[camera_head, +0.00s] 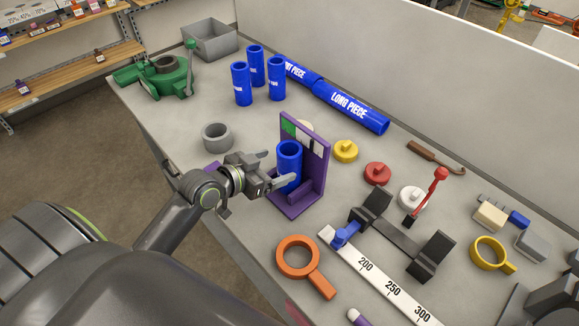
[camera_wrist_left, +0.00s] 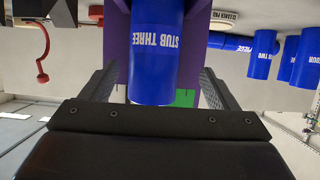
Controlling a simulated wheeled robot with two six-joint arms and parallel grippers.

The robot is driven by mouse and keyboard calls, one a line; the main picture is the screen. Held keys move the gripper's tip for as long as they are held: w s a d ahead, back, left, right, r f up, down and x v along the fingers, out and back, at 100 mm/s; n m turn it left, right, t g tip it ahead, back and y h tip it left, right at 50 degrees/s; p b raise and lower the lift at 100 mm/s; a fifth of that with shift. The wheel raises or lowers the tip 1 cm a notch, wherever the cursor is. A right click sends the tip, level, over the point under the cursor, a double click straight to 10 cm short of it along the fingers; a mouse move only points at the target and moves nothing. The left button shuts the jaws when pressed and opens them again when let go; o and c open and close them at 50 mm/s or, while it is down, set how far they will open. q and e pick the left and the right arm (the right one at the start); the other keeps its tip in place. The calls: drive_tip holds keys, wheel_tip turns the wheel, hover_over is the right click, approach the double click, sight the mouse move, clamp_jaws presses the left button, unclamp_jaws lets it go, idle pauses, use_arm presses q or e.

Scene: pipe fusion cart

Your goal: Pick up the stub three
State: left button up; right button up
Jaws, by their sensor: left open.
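Stub three is a short blue pipe (camera_head: 289,163) standing upright on the purple stand (camera_head: 317,172) in the head view. Its white "STUB THREE" label shows in the left wrist view (camera_wrist_left: 155,45). My left gripper (camera_head: 278,168) is open, with one finger on each side of the pipe. In the left wrist view the fingers (camera_wrist_left: 157,88) flank the pipe with gaps visible on both sides. My right gripper is not clearly seen in either view.
A grey ring (camera_head: 217,137) is left of the stand. Yellow (camera_head: 346,150) and red (camera_head: 377,172) caps, a black clamp (camera_head: 404,240) and a ruler (camera_head: 385,285) lie to the right.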

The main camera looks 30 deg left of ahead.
use_arm(q)
drive_tip(key=shift+d+p+x, duration=0.2)
drive_tip(key=shift+p+x, duration=0.3)
drive_tip(key=shift+x, duration=0.7)
drive_tip(key=shift+d+p+x, duration=0.2)
drive_tip(key=shift+p+x, duration=0.25)
drive_tip(key=shift+x, duration=0.7)
drive_tip(key=shift+w+d+f, duration=0.1)
drive_tip(key=shift+w+f, duration=0.1)
drive_tip(key=c, duration=1.2)
drive_tip(key=shift+r, duration=0.15)
wheel_tip(320, 180, up, 28)
drive_tip(key=shift+f+b, duration=0.2)
drive_tip(key=shift+b, duration=0.25)
